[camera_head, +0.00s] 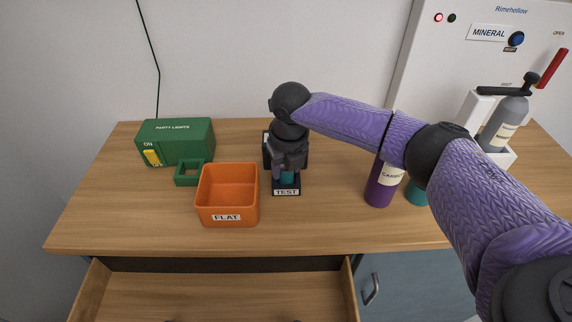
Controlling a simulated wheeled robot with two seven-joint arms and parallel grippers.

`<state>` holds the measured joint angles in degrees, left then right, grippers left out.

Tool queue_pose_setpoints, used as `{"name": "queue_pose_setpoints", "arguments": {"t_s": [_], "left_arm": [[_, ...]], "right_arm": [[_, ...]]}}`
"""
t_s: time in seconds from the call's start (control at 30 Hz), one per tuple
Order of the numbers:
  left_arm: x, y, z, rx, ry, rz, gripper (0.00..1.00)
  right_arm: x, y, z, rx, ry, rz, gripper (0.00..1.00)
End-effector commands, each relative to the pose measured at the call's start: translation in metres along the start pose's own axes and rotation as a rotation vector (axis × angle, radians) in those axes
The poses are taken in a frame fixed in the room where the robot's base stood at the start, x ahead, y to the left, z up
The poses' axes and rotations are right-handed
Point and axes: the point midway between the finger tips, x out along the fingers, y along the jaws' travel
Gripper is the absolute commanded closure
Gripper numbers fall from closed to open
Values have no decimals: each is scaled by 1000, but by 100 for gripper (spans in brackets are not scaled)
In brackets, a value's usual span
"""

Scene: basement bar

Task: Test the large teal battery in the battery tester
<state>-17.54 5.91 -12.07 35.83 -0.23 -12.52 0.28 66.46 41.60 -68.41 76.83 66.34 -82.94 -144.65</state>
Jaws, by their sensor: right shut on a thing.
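The battery tester (286,190) is a small black unit with a "TEST" label at its front, near the middle of the counter. My right gripper (287,170) points down over it and is shut on the teal battery (287,176). Only a small teal part shows between the fingers, low in the tester just behind the label. The gripper and wrist hide most of the tester and the battery. I cannot tell whether the battery touches the tester's contacts. My left gripper is not in view.
An orange "FLAT" bin (228,190) stands just left of the tester. Left of it is a green "PARTY LIGHTS" box (176,141) with a small green holder (188,173). An open drawer (215,295) is below.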

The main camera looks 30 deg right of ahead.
Motion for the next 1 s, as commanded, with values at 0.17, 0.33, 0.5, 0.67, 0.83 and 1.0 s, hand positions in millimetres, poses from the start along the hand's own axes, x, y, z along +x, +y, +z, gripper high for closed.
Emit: {"name": "queue_pose_setpoints", "arguments": {"t_s": [0.17, 0.33, 0.5, 0.67, 0.83, 1.0], "left_arm": [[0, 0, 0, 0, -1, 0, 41], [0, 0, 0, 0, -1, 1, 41], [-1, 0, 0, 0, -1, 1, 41], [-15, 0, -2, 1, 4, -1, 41], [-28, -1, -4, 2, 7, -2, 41], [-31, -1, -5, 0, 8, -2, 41]], "right_arm": [[0, 0, 0, 0, 0, 0, 29], [0, 0, 0, 0, 0, 0, 11], [-3, 0, 0, 0, 0, 0, 11], [-38, 0, 1, 1, -4, 1, 11], [-80, 0, 1, -1, -4, 1, 11], [-99, 0, 0, 1, -1, 1, 11]]}}
